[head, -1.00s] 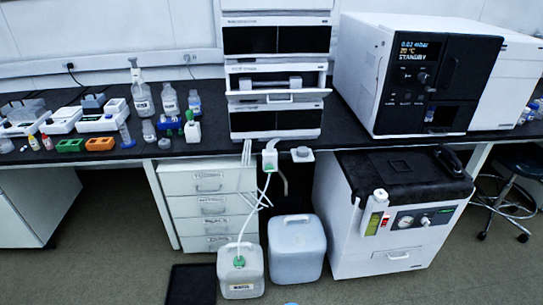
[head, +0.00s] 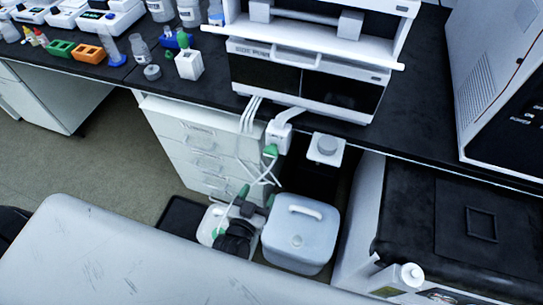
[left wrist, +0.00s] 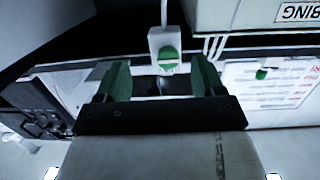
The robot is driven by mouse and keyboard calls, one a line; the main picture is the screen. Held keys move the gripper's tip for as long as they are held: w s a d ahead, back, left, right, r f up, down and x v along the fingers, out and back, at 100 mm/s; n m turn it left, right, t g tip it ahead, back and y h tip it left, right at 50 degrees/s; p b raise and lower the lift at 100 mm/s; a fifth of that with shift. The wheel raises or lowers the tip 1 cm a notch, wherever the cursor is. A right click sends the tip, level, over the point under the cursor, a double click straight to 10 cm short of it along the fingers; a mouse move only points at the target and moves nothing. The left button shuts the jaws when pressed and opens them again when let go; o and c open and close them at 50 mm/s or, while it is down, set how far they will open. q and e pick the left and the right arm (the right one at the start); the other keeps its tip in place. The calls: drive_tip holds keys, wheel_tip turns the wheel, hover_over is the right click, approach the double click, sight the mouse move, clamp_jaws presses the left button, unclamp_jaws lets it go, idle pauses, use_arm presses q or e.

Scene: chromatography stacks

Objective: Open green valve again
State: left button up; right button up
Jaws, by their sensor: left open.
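The green valve (head: 271,152) sits on a small white housing (head: 278,136) below the bench's front edge. My left gripper (head: 257,196) is below the valve in the head view, with a black body and green fingers. In the left wrist view the gripper (left wrist: 162,80) is open, with nothing between its fingers. It looks apart from the valve. My right gripper is not in view.
A white waste jug (head: 212,224) stands on the floor, partly hidden behind my gripper. A bluish-white container (head: 300,240) is beside it. White drawers (head: 200,160) stand left of the valve. Thin tubes hang near the housing. A white box with a grey knob (head: 326,148) is right of it.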

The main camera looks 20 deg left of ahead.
use_arm(q)
drive_tip(key=t, duration=0.1)
approach(270, 156)
drive_tip(key=w, duration=0.1)
drive_tip(key=shift+n+y, duration=0.3)
drive_tip(key=w, duration=0.8)
drive_tip(key=shift+w+d+f, duration=0.1)
drive_tip(key=shift+w+d, duration=0.2)
drive_tip(key=shift+w, duration=0.65)
drive_tip(key=c, duration=0.9)
